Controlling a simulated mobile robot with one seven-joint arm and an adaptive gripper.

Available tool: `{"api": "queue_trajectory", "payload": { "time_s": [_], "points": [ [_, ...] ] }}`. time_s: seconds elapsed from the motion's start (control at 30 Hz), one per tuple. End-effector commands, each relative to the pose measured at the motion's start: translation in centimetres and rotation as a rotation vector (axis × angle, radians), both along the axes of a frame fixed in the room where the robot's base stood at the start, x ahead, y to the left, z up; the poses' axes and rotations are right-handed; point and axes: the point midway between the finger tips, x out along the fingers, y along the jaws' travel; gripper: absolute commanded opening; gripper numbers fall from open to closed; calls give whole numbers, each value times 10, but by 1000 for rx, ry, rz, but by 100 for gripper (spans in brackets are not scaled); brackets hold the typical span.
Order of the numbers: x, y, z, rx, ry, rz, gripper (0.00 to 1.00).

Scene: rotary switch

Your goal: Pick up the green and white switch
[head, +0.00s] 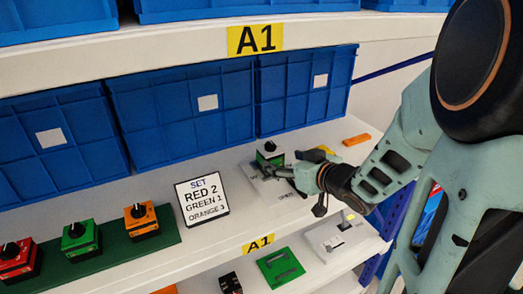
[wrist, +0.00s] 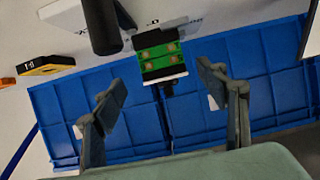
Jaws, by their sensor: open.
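The green and white switch (head: 270,155) has a black knob and stands on the shelf in front of the blue bins, just beyond my gripper in the head view. In the wrist view, a green face with black bands and a pale edge (wrist: 160,55) shows between and ahead of the two fingers; it appears to be the same switch. My gripper (wrist: 162,92) is open, with its fingers apart and nothing between the tips. In the head view my gripper (head: 292,172) partly covers a grey plate beside the switch.
A SET sign (head: 202,200) stands left of the switch. Red (head: 17,260), green (head: 80,238) and orange (head: 141,219) switches sit on a green strip further left. Blue bins (head: 182,110) line the back. An orange block (head: 356,139) lies right. The upper shelf edge (head: 150,57) overhangs.

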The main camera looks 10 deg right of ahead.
Motion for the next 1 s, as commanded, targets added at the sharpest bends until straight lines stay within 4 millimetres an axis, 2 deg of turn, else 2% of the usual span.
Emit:
{"api": "queue_trajectory", "payload": {
  "time_s": [0.1,0.33,0.6,0.9,1.0],
  "points": [
    [14,5,-8,0,0,1,67],
    [30,12,-12,0,0,1,67],
    [63,25,-22,-1,1,-2,67],
    [67,26,-23,-2,-1,-3,67],
    [67,26,-23,-2,-1,-3,58]
  ]
}}
